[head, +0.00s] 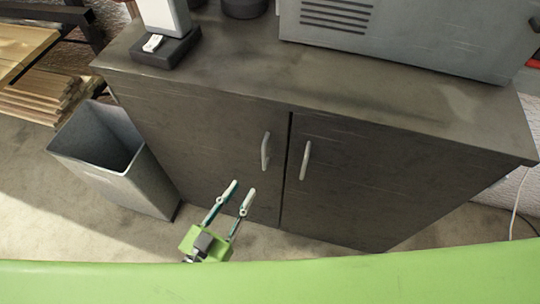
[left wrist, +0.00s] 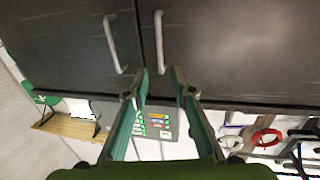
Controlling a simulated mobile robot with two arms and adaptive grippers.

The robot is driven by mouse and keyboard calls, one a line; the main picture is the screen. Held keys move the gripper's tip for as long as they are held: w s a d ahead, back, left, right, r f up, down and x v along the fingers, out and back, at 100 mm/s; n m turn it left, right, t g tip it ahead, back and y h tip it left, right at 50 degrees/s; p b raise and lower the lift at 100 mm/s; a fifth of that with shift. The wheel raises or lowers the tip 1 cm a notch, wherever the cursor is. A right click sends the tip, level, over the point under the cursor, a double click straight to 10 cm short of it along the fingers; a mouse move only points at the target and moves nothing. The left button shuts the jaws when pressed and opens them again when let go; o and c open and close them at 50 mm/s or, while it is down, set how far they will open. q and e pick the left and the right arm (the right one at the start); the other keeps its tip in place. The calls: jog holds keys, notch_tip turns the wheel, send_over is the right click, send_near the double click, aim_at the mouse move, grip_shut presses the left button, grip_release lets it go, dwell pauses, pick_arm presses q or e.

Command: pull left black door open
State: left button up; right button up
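The left black door (head: 205,135) of a dark cabinet is closed flush with the right door (head: 370,175). Its pale upright bar handle (head: 265,151) is near the middle gap, beside the right door's handle (head: 305,161). My left gripper (head: 241,188) is open and empty, in front of the left door and a little below and left of its handle. In the left wrist view, which appears upside down, one handle (left wrist: 160,42) lies in line between the apart fingertips (left wrist: 159,74), not between the fingers. The other handle (left wrist: 115,45) is to its left. My right gripper is not in view.
A grey open bin (head: 140,185) stands at the cabinet's left side. A large grey appliance (head: 400,40) and a dark base with a white device (head: 165,50) are on the worktop (head: 235,60). Wooden planks (head: 40,95) lie at far left.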

aim_at(263, 158)
pick_arm(q)
jog(key=p+x, duration=0.1)
jog(key=x, duration=1.1)
jog(key=shift+w+d+f, duration=0.1)
jog(key=shift+w+d, duration=0.05)
jog(key=shift+w, duration=0.05)
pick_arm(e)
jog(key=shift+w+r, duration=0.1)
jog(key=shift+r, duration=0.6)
pick_arm(q)
grip_shut()
